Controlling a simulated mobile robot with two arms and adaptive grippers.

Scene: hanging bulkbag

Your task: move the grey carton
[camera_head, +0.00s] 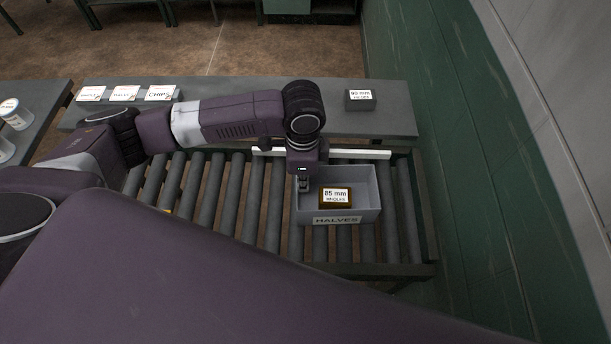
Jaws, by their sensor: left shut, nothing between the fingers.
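A grey bin (368,208) labelled "HALVES" stands on the rollers, holding a brown carton (336,205) labelled "85 mm WHOLES". My left gripper (303,187) points down at the left side of the bin, left of the brown carton. It is shut and empty, well away from the grey carton. Whether its tips touch the bin is hard to tell. My right gripper is out of view.
The roller conveyor (235,200) runs left from the bin. A white rail (374,154) lies along its back edge. Several label cards (124,94) stand at the shelf's left end, with white jars (14,115) further left. A green wall (440,130) bounds the right side.

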